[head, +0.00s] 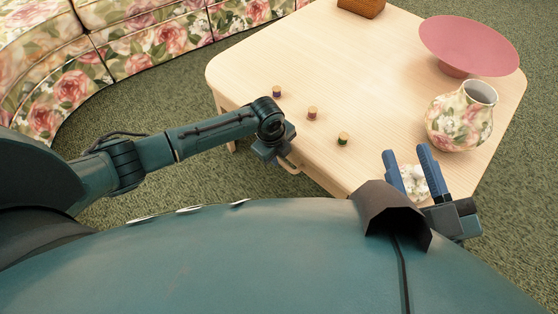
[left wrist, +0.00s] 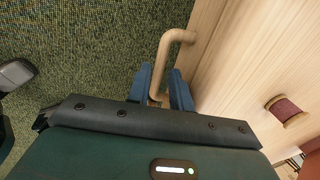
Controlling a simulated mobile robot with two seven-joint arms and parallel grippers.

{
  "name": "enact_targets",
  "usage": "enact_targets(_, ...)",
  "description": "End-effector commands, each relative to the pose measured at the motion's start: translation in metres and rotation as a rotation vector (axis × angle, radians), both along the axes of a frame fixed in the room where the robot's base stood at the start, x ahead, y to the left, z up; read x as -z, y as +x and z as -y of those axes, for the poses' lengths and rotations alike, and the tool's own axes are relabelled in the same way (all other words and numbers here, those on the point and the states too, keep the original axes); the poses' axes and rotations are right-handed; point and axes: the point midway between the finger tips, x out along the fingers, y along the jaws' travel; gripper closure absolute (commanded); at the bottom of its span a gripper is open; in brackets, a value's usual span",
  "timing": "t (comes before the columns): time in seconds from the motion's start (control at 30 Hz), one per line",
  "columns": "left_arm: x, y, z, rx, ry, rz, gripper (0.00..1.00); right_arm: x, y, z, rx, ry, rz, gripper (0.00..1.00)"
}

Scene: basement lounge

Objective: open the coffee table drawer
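The light wooden coffee table (head: 390,60) fills the right of the head view. Its pale drawer handle (head: 290,163) sticks out at the near edge, partly hidden by my left gripper (head: 278,155). The left wrist view shows the handle (left wrist: 172,50) as a rounded bar, its lower part between the two blue fingers of my left gripper (left wrist: 160,90). No drawer opening shows.
A floral sofa (head: 160,40) stands behind left. Green carpet lies between.

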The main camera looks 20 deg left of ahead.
Motion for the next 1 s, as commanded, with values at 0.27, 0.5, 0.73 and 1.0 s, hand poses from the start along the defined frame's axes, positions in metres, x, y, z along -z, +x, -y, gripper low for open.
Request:
enact_targets(0.27, 0.0137, 0.0026, 0.0016, 0.001, 0.000, 0.001, 0.78, -0.0038, 0.0013, -0.0003, -0.009, 0.012, 0.025, 0.64)
enact_targets(0.5, 0.0131, 0.0025, 0.0016, 0.001, 0.000, 0.001, 0.82, -0.0061, 0.0003, -0.0008, -0.013, 0.012, 0.028, 0.64)
enact_targets(0.73, 0.0131, 0.0024, 0.0014, 0.001, 0.000, 0.001, 1.00, -0.0056, 0.0006, -0.0011, -0.013, 0.011, 0.028, 0.64)
enact_targets(1.0, 0.0130, 0.0024, 0.0013, 0.000, 0.000, 0.001, 1.00, -0.0038, 0.0011, -0.0014, -0.014, 0.010, 0.025, 0.64)
